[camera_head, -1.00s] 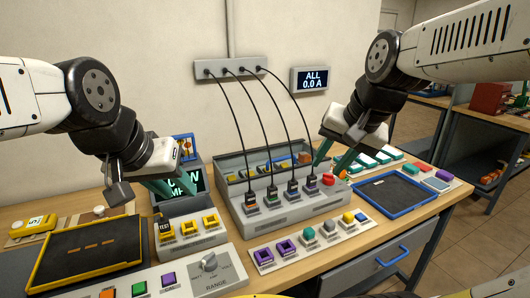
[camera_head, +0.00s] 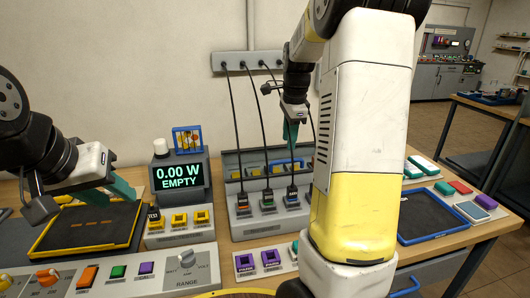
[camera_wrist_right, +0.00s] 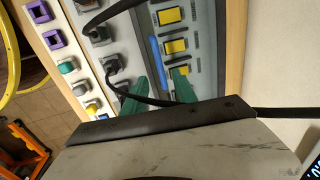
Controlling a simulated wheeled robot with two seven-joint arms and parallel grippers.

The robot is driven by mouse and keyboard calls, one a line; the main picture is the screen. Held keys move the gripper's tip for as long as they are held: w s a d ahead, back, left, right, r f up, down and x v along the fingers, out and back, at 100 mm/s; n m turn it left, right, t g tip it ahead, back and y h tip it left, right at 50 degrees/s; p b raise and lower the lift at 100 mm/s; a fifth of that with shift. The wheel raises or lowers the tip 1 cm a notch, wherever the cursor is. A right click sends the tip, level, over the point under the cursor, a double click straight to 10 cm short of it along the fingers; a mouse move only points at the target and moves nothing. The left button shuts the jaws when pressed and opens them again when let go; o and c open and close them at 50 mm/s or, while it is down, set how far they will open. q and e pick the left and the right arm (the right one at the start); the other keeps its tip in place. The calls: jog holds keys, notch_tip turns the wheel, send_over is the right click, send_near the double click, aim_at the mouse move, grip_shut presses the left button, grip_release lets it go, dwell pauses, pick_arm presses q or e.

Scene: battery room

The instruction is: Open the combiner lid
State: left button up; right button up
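The combiner (camera_head: 268,228) is a grey box on the bench with black-cabled plugs along its front. Behind them is a long bay (camera_head: 232,172) with yellow and blue parts inside. The right wrist view shows yellow blocks (camera_wrist_right: 174,46) and a blue bar (camera_wrist_right: 158,62) there. I cannot tell how its lid stands. My right gripper (camera_head: 291,135) points down above the bay; its green fingers (camera_wrist_right: 157,92) are apart with nothing between them that I can make out as held. A black cable passes close to them. My left gripper (camera_head: 120,188) hovers near the yellow-edged tray; its finger gap is unclear.
Cables hang from a wall strip (camera_head: 248,62) beside my right gripper. A meter (camera_head: 180,177) reads 0.00 W EMPTY. A yellow-edged tray (camera_head: 60,245) lies left, a blue-edged tray (camera_head: 430,232) right. My right arm hides the combiner's right end.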

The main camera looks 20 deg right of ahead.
aim_at(287, 161)
jog(key=f, duration=0.3)
jog(key=w+f, duration=0.1)
jog(key=f, duration=0.3)
jog(key=shift+w+f, duration=0.1)
jog(key=shift+w, duration=0.1)
grip_shut()
dwell(1.2)
